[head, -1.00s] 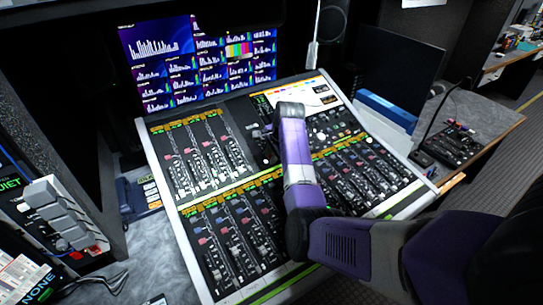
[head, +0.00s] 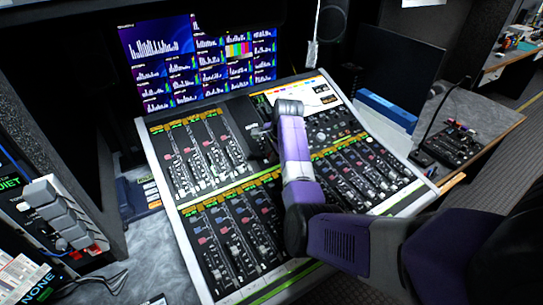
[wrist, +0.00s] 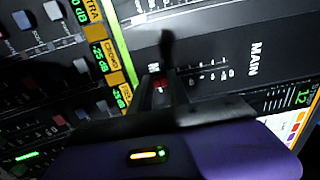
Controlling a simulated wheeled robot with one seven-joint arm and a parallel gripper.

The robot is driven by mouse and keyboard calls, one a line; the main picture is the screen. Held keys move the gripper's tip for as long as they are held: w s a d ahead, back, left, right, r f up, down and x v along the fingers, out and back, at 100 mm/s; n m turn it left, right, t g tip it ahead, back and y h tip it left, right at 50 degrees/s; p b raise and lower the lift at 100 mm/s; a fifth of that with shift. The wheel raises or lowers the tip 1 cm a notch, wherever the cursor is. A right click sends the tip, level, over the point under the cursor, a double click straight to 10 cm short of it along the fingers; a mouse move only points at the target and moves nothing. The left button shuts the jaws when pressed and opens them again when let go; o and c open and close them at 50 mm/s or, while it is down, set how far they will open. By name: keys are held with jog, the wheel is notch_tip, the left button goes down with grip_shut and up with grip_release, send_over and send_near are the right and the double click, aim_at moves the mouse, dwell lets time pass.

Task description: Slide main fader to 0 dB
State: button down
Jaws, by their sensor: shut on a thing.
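The main fader (wrist: 160,86) shows in the wrist view as a small reddish cap between the two fingers of my gripper (wrist: 163,92). My gripper is shut on it. The fader sits on a dark panel marked MAIN, with scale ticks beside it. The fingers and the dim light hide most of the cap, and I cannot read which tick it lines up with. In the head view my gripper (head: 259,131) is at the upper middle of the mixing console (head: 186,205), and the fader is hidden there.
Several other channel faders stand close by on both sides of the console. Monitors (head: 200,60) with audio graphs rise behind it. A dark screen (head: 398,70) stands at the right, near a small black device (head: 452,145). A button unit (head: 60,215) is at the left.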

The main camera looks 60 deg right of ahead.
aim_at(261, 144)
jog(key=w+d, duration=0.1)
jog(key=w+r+b, duration=0.1)
jog(key=w, duration=0.1)
jog(key=w+d+b, duration=0.1)
jog(key=shift+w+d+r, duration=0.15)
jog(key=shift+d+r, duration=0.2)
jog(key=shift+r, duration=0.05)
jog(key=shift+w+d+r, duration=0.25)
jog(key=shift+w+r, duration=0.1)
jog(key=shift+w, duration=0.1)
jog(key=c, duration=1.2)
grip_release()
jog(key=shift+c, duration=0.2)
jog(key=b+v, duration=0.1)
jog(key=v, duration=0.7)
